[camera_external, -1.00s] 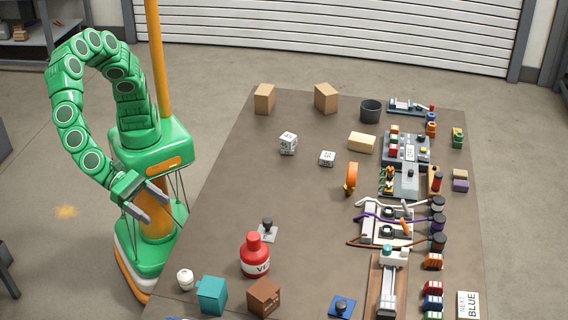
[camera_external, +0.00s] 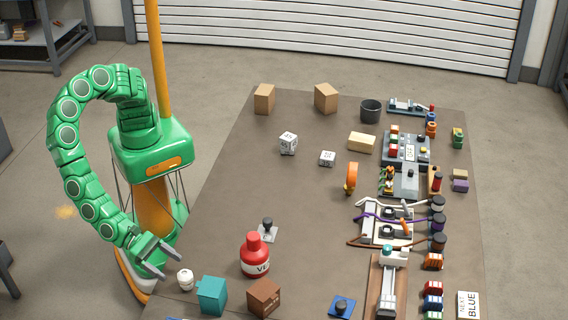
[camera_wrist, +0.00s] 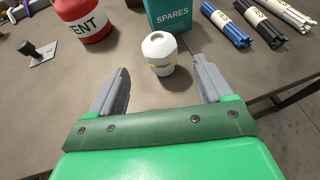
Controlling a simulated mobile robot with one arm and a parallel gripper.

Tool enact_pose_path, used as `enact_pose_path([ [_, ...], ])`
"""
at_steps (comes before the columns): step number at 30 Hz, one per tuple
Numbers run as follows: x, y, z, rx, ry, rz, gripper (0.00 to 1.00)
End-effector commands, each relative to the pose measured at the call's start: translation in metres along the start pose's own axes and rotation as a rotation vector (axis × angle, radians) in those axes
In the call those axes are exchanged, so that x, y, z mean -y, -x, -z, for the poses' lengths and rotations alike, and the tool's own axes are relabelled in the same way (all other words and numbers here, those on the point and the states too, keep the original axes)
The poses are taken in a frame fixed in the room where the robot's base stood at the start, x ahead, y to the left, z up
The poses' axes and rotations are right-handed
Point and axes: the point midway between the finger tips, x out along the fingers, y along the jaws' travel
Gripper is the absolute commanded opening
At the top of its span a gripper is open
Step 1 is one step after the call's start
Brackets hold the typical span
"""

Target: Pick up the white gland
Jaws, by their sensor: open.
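The white gland (camera_external: 185,279) stands upright near the left edge of the table, just left of a teal box. In the wrist view the white gland (camera_wrist: 159,53) is a small white piece with a domed hexagonal top and a thin tan band. My gripper (camera_external: 170,256) is open and empty beside the table edge, close to the gland. In the wrist view my gripper (camera_wrist: 158,80) has its two grey fingers spread wide, with the gland ahead between their lines and not touched.
The teal SPARES box (camera_wrist: 168,14) stands right behind the gland. A red bottle (camera_external: 255,258) and a brown box (camera_external: 264,296) are to the right. Cable bundles (camera_wrist: 228,26) lie at the upper right of the wrist view. Bare table surrounds the gland's near side.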

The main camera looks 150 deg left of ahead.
Motion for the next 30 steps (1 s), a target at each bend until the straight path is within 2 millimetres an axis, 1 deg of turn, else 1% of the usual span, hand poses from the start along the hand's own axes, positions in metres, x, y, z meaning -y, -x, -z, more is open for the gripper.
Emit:
enact_pose_path([
  [3, 0.000, -0.004, 0.004, 0.000, 0.000, -0.001, 0.80],
  [12, -0.001, -0.024, 0.006, -0.001, 0.000, -0.002, 0.80],
  [17, 0.000, -0.032, 0.007, -0.001, 0.000, -0.001, 0.80],
  [20, 0.000, -0.041, 0.009, -0.001, 0.000, -0.001, 0.80],
  [27, 0.000, -0.068, 0.012, 0.001, 0.000, -0.002, 0.80],
  [30, 0.000, -0.076, 0.013, 0.000, 0.000, -0.002, 0.80],
])
